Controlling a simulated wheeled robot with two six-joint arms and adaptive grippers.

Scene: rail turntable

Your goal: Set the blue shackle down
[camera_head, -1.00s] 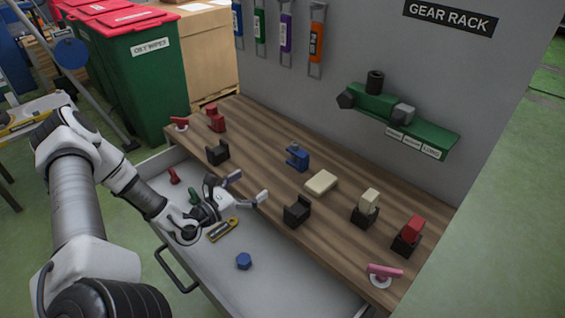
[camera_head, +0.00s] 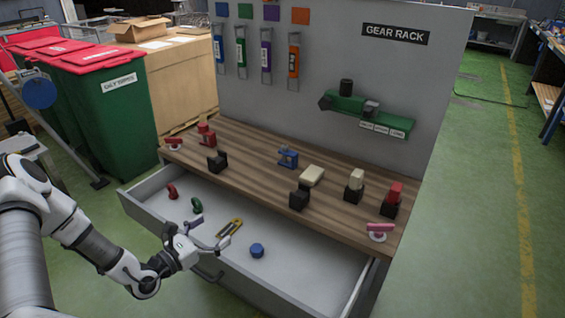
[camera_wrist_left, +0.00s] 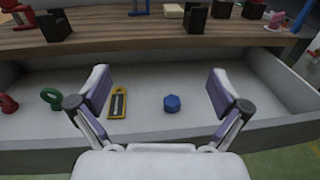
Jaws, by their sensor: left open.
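A small blue faceted lump (camera_head: 257,251) lies on the drawer floor and shows in the wrist view (camera_wrist_left: 172,103). I cannot tell for sure which is the shackle; the upright piece looks more like it. My left gripper (camera_head: 211,232) is open and empty at the drawer's front edge. Its fingers are spread wide in the wrist view, with the lump beyond, between them in the picture. My right gripper is not in view.
The open drawer (camera_head: 300,270) also holds a yellow-and-black tool (camera_head: 229,228), a red shackle (camera_head: 172,191) and a green one (camera_head: 197,205). The wooden top (camera_head: 245,165) carries black holders, a cream block (camera_head: 312,176) and red pieces. A green rack (camera_head: 365,114) hangs behind.

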